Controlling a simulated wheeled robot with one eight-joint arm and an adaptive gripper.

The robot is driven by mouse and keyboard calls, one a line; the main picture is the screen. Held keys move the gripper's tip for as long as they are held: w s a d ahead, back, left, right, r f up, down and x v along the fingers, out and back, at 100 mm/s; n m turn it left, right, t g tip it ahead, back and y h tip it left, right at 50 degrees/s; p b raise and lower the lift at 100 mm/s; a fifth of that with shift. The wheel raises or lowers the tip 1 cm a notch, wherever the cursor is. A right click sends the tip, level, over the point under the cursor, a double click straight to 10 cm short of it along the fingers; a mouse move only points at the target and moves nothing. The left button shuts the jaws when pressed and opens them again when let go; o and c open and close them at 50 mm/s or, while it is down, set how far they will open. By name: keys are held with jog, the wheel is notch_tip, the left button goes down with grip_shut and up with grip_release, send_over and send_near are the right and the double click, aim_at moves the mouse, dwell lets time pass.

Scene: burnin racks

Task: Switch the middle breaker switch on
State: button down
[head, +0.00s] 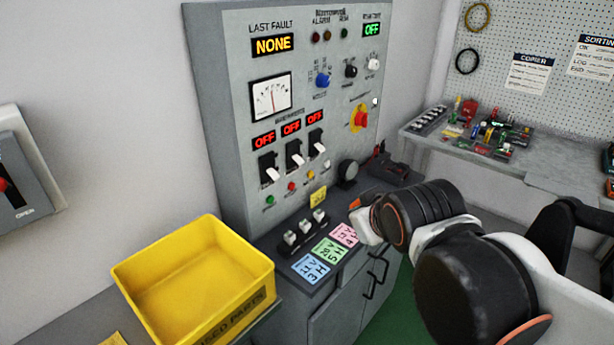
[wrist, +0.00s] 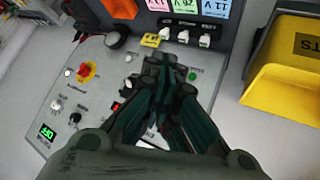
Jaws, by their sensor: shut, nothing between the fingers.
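The grey control panel (head: 230,100) carries three breaker switches in a row. The middle breaker switch (head: 297,157) has its white lever down, and the red display (head: 291,127) above it reads OFF. The left breaker (head: 269,170) and right breaker (head: 317,143) also have levers down under OFF displays. My gripper (wrist: 168,68) is shut and empty, pointing at the panel, which appears upside down in the wrist view. Its fingers hide most of the breaker row there. In the head view my arm stands right of and below the breakers, with the fingers not clearly visible.
A yellow bin (head: 195,275) stands at the lower left. A small block of white-topped switches (head: 304,230) and coloured cards (head: 330,250) lie on the ledge below the panel. A round black knob (head: 348,170) and a red knob (head: 361,118) sit right of the breakers.

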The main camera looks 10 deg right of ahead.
jog(key=w+d+r+n+t, duration=0.3)
jog(key=w+n, duration=0.2)
jog(key=w, duration=0.2)
jog(key=w+d+r+n+t+b, duration=0.1)
jog(key=w+d+r+n+t, duration=0.15)
jog(key=w+n, duration=0.35)
jog(key=w+d+r+n+t, duration=0.3)
jog(key=w+n+t, duration=0.1)
jog(key=w, duration=0.5)
jog(key=a+f+n+g+y+b, duration=0.1)
jog(key=a+f+n+y, duration=0.2)
jog(key=f+n+y, duration=0.3)
jog(key=w+a+f+n+g+y+b, duration=0.1)
jog(key=f+n+y, duration=0.5)
jog(key=f+n, duration=0.7)
jog(key=a+n+g, duration=0.1)
jog(key=a+n, duration=0.1)
jog(key=n, duration=0.4)
jog(key=shift+w+a+f+y, duration=0.2)
jog(key=shift+w+f+y, duration=0.1)
jog(key=shift+f, duration=0.1)
